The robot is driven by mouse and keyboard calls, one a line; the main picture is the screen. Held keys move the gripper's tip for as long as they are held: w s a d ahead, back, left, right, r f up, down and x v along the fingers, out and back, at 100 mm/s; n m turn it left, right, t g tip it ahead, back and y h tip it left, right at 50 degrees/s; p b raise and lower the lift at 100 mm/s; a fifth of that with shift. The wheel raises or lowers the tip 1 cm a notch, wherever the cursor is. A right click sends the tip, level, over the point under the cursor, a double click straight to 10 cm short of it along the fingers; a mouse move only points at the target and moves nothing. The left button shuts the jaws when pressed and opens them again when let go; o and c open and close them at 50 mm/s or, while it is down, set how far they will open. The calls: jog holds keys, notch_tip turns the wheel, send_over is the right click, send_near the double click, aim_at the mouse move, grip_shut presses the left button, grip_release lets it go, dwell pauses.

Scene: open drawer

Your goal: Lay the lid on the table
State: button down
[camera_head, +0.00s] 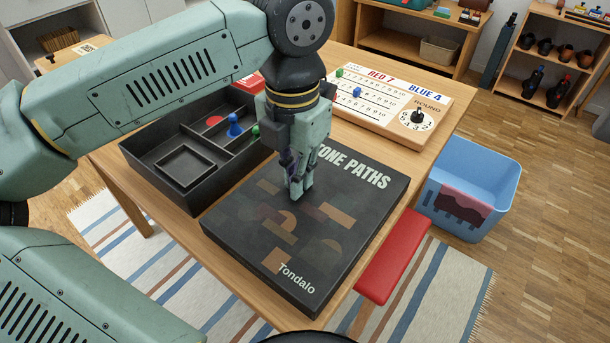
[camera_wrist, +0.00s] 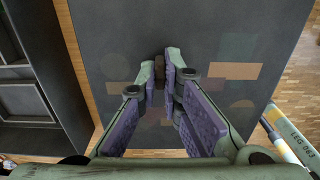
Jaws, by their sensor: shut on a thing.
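The lid (camera_head: 250,232) is a flat dark square reading "STONE PATHS" and "Tondalo". It lies level over the right front part of the wooden table (camera_head: 112,168); I cannot tell whether it touches the top. It fills most of the wrist view (camera_wrist: 215,25). My gripper (camera_head: 298,194) points down at the lid's middle. In the wrist view its fingertips (camera_wrist: 164,72) close near a small brown piece at the lid's middle. The grip itself is partly hidden. The open box (camera_head: 165,184) stands left of the lid.
The box holds a blue pawn (camera_head: 234,126), a green pawn (camera_head: 255,132) and a red disc. A score board (camera_head: 395,105) with pegs lies behind. A red bench (camera_head: 395,260) and a blue bin (camera_head: 480,180) stand to the right. A narrow table strip (camera_wrist: 78,62) separates box and lid.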

jog(key=shift+r, duration=0.15)
jog(key=c, duration=2.2)
grip_release()
jog(key=shift+f, duration=0.2)
jog(key=o, duration=0.4)
jog(key=shift+o, duration=0.2)
jog(key=shift+r, duration=0.1)
notch_tip(320, 180, up, 12)
jog(key=shift+a+r, duration=0.1)
